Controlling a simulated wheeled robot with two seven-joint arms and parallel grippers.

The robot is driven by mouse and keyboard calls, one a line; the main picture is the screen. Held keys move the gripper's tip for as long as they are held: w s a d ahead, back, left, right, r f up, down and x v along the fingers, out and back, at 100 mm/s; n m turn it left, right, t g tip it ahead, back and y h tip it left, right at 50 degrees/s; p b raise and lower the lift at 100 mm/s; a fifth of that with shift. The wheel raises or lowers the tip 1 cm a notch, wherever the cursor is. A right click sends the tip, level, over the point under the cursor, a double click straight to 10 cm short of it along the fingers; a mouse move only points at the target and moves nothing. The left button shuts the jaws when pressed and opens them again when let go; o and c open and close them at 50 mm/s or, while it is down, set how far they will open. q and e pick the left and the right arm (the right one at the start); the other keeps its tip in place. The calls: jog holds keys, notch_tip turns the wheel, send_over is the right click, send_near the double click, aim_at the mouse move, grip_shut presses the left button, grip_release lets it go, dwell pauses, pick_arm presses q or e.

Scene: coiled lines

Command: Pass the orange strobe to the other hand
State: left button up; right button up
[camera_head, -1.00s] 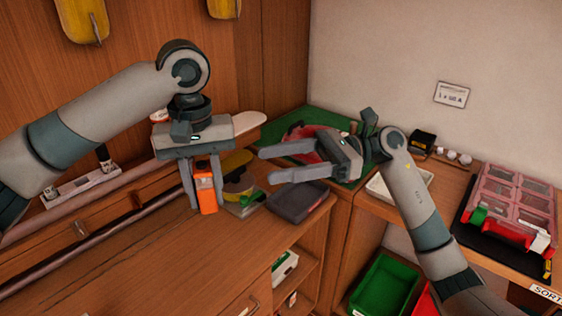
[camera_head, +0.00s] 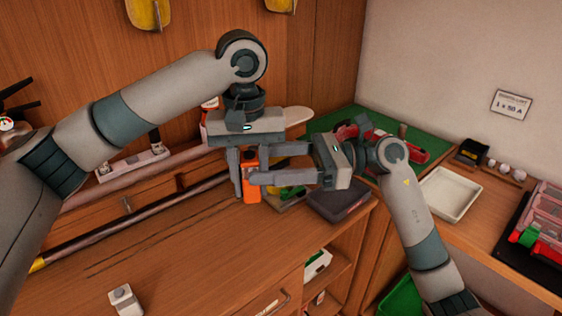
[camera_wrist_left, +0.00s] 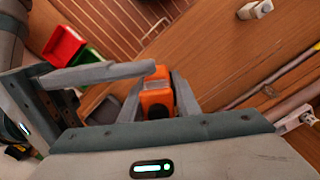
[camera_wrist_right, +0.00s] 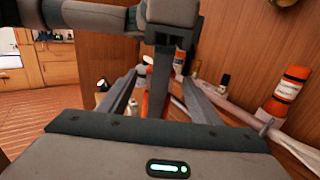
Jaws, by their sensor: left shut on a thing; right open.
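The orange strobe (camera_head: 251,189) hangs upright between the fingers of my left gripper (camera_head: 248,180), which is shut on it above the wooden bench. It also shows in the left wrist view (camera_wrist_left: 157,97). My right gripper (camera_head: 258,184) is open and reaches in from the right, its fingers level with the strobe and partly hiding it. In the right wrist view its two fingers lie on either side of a left finger and a sliver of orange. I cannot tell whether the right fingers touch the strobe.
A white tray (camera_head: 450,194) lies on the right-hand bench. A small white object (camera_head: 125,299) stands at the front left. The bench front is mostly clear.

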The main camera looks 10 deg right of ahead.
aim_at(248, 153)
jog(key=shift+a, duration=0.15)
jog(key=c, duration=1.2)
pick_arm(q)
jog(key=o, duration=1.2)
jog(key=shift+r, duration=0.15)
notch_tip(248, 153, up, 12)
jog(key=shift+f, duration=0.15)
